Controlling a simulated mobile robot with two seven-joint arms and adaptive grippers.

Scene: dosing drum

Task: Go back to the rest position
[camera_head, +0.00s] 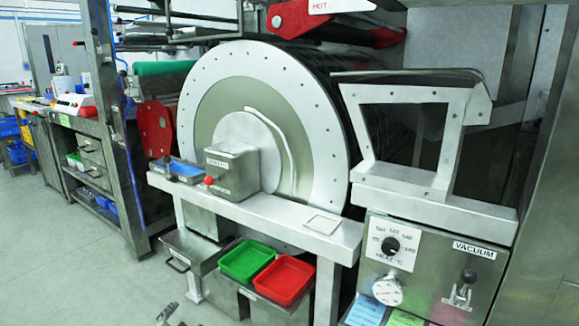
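The large dosing drum (230,75), with a pale ring of bolts on its round face, stands at the centre of the head view. In front of it is a metal ledge (275,222) carrying a steel box with a red button (232,168). A small grey metal piece at the bottom edge looks like part of my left gripper (170,313). It is low, left of the tray bins, and mostly cut off by the frame, so its opening is unclear. Nothing is visibly held. My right gripper is not in view.
A green tray (247,261) and a red tray (284,279) sit on bins below the ledge. A control panel with a heat knob (390,246) and a vacuum lever (460,288) stands at the right. A workbench (70,120) is at the left. The floor at lower left is clear.

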